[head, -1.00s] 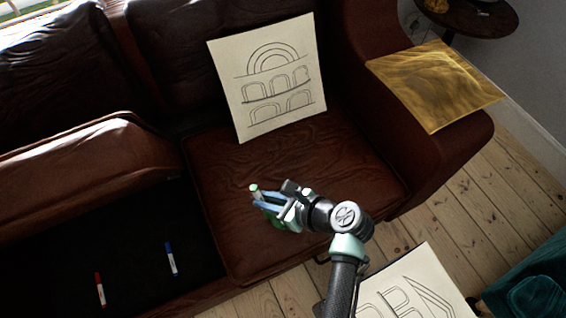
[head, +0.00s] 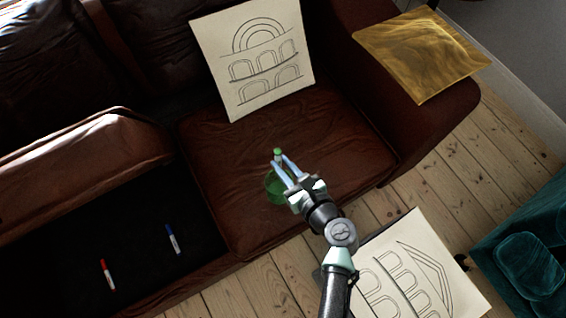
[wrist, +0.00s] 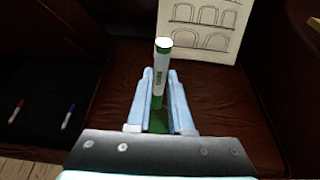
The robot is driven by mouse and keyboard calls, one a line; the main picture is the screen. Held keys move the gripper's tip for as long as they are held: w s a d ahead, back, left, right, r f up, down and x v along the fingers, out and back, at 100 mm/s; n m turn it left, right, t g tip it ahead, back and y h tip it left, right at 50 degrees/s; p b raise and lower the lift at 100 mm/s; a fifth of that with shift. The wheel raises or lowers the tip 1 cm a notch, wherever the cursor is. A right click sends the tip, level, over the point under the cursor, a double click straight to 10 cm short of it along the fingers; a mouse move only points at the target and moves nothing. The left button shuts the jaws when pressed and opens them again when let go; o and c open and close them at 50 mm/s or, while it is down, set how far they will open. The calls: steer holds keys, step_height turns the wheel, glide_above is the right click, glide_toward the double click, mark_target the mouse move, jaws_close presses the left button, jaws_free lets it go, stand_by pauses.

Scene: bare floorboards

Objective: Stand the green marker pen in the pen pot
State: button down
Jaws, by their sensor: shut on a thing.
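The green marker pen (head: 277,153) stands up between the fingers of my gripper (head: 281,163), which is shut on it above the sofa's seat cushion. In the wrist view the marker (wrist: 161,70) shows a white body with green ends, roughly upright between the blue fingers (wrist: 160,95). A green pen pot (head: 275,188) sits on the seat cushion, below and partly behind my fingers. Green also shows between the fingers low in the wrist view. I cannot tell whether the marker's lower end is inside the pot.
A red marker (head: 108,274) and a blue marker (head: 173,239) lie on the dark sofa base at left. An arch drawing (head: 255,50) leans on the backrest. A yellow cushion (head: 421,54) covers the armrest. Another drawing (head: 405,275) lies at lower right near a teal seat (head: 527,265).

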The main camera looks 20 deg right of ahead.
step_height(320, 180, down, 11)
steer(key=b, duration=0.9)
steer(key=shift+r, duration=0.1)
steer(key=c, duration=0.7)
jaws_free()
steer(key=shift+c, duration=0.2)
steer(key=p+v, duration=0.3)
steer(key=v, duration=1)
steer(key=shift+w, duration=0.1)
